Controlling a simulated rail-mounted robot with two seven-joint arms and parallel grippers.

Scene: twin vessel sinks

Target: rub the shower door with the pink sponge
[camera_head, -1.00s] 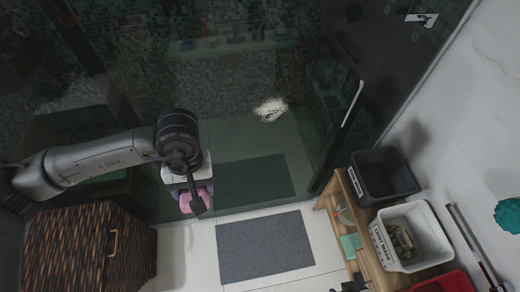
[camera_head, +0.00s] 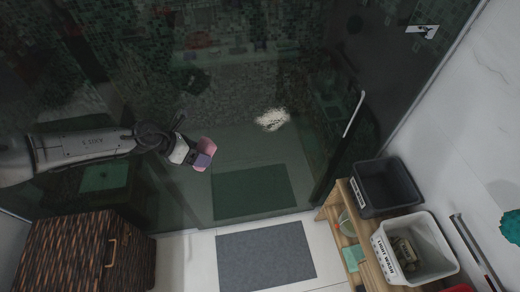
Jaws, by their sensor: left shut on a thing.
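The shower door (camera_head: 235,165) is a large dark glass pane across the middle and back, with a long upright handle (camera_head: 354,114). A whitish smudge (camera_head: 271,119) marks the glass. My left gripper (camera_head: 193,155) comes in from the left and is shut on the pink sponge (camera_head: 206,146), which looks pink with a purplish side. The sponge is left of and slightly below the smudge, apart from it. I cannot tell whether it touches the glass. My right gripper is out of view.
A dark woven basket (camera_head: 75,250) stands at the lower left. A grey mat (camera_head: 265,255) lies on the floor. A wooden shelf (camera_head: 352,235) at right holds a black bin (camera_head: 385,187) and a white bin (camera_head: 432,240). A white wall borders the right.

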